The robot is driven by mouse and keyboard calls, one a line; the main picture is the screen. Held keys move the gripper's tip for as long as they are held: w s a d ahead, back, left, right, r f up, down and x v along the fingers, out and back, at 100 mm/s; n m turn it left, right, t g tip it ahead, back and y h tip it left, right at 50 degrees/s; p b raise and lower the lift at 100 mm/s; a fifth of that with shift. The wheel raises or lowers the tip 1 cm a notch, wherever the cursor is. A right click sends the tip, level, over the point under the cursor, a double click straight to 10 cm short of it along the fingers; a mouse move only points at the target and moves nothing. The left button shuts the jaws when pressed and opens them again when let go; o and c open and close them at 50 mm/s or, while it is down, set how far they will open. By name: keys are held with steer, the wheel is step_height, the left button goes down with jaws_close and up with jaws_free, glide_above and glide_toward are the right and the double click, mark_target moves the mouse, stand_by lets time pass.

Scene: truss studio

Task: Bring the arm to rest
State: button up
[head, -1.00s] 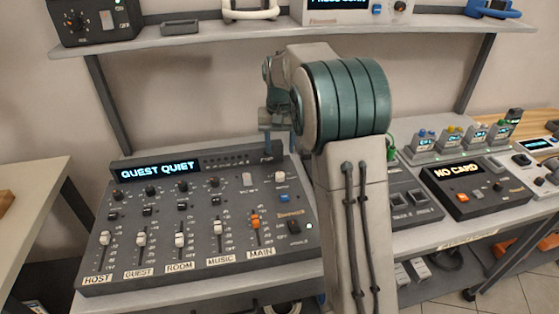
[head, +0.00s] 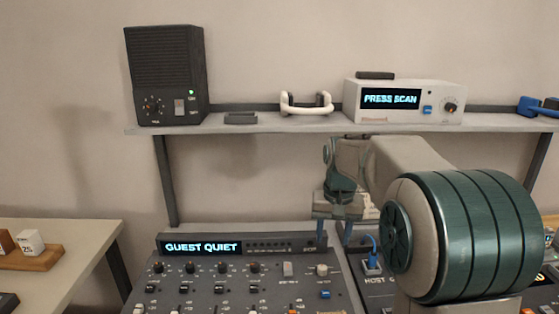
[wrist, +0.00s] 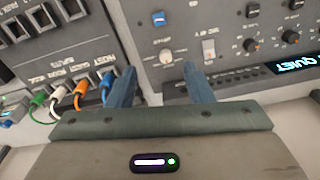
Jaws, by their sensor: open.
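My gripper (head: 334,229) is in front of the shelf, over the right end of the mixer panel (head: 235,296). In the wrist view my gripper (wrist: 157,82) has its two blue fingers apart with nothing between them. Beyond the fingertips are a white knob (wrist: 166,57) and a light switch (wrist: 209,50) on the panel. The mixer display (head: 201,247) reads GUEST QUIET. My arm covers much of the desk at the right.
A shelf (head: 260,126) above carries a black speaker (head: 167,75), a white-handled item (head: 306,104) and a PRESS SCAN box (head: 404,101). Coloured cables (wrist: 79,96) plug into a unit beside the mixer. A side table (head: 75,235) stands left.

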steer(key=s+f+n+t+p, duration=0.1)
steer(key=s+f+t, duration=0.1)
steer(key=s, duration=2.1)
steer(key=shift+s+f+n, duration=0.3)
steer(key=shift+s+f, duration=0.1)
steer(key=shift+f, duration=0.3)
steer(key=shift+a, duration=0.1)
